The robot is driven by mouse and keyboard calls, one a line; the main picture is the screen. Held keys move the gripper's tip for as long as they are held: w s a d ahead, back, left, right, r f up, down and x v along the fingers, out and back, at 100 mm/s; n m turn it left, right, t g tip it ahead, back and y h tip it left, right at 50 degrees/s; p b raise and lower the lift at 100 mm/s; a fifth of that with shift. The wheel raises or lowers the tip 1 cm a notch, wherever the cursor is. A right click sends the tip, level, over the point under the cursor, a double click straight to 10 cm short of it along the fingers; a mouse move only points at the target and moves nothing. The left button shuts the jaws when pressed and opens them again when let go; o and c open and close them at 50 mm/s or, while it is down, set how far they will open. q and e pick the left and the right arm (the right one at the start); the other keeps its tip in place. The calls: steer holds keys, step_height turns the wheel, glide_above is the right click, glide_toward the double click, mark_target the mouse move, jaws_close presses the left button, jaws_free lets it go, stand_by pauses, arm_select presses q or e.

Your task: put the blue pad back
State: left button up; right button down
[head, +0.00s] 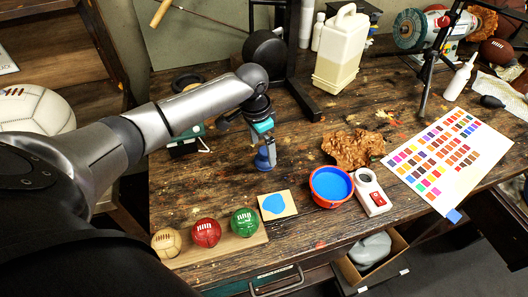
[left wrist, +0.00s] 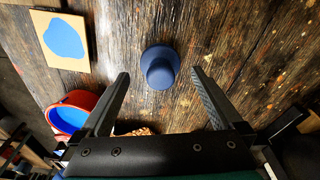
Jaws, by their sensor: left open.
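The blue pad (head: 263,161), a round blue piece with a knob on top, stands on the wooden table; it also shows in the left wrist view (left wrist: 160,68). My left gripper (head: 267,148) is above it, pointing down. In the left wrist view the fingers (left wrist: 161,73) are open, one on each side of the pad's knob, with gaps on both sides. A tan card with a blue patch (head: 291,198) lies nearer the front edge. A red bowl of blue paint (head: 326,199) stands to its right. My right gripper is not in view.
A wooden strip (head: 190,253) at the front holds tan, red and green balls. A white device with a red switch (head: 371,193), crumpled brown leather (head: 354,149) and a colour chart (head: 447,157) lie to the right. A black stand (head: 300,85) rises behind the gripper.

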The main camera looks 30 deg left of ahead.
mark_target(260, 153)
arm_select(q)
steer(key=r, duration=0.5)
steer(key=r+p, duration=0.1)
steer(key=r, duration=0.2)
steer(key=shift+s+a, duration=0.2)
steer(key=shift+s, duration=0.2)
